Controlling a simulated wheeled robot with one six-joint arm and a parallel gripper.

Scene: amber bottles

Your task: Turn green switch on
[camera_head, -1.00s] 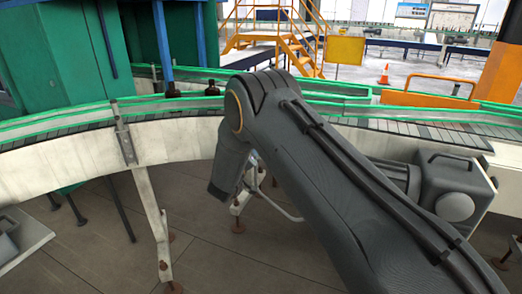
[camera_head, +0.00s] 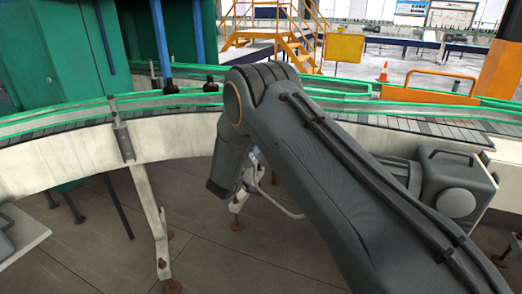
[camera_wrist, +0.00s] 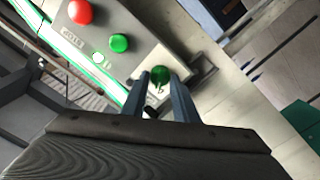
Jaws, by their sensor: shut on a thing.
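The green switch (camera_wrist: 160,75) is a round green knob with a small light mark on it, on a grey control box (camera_wrist: 148,40) in the wrist view. My gripper (camera_wrist: 158,77) reaches it from below in that view, with one finger on each side of the knob. The fingers are shut on the switch. Part of the knob's lower side and the fingers' contact faces are hard to see. In the head view my arm hides the gripper, the switch and the box.
The box also bears a red button (camera_wrist: 80,12), a green button (camera_wrist: 119,43) and a small lit button (camera_wrist: 97,57). In the head view a curved conveyor (camera_head: 60,155) with green rails crosses ahead. Two dark bottles (camera_head: 169,86) (camera_head: 210,84) stand on it.

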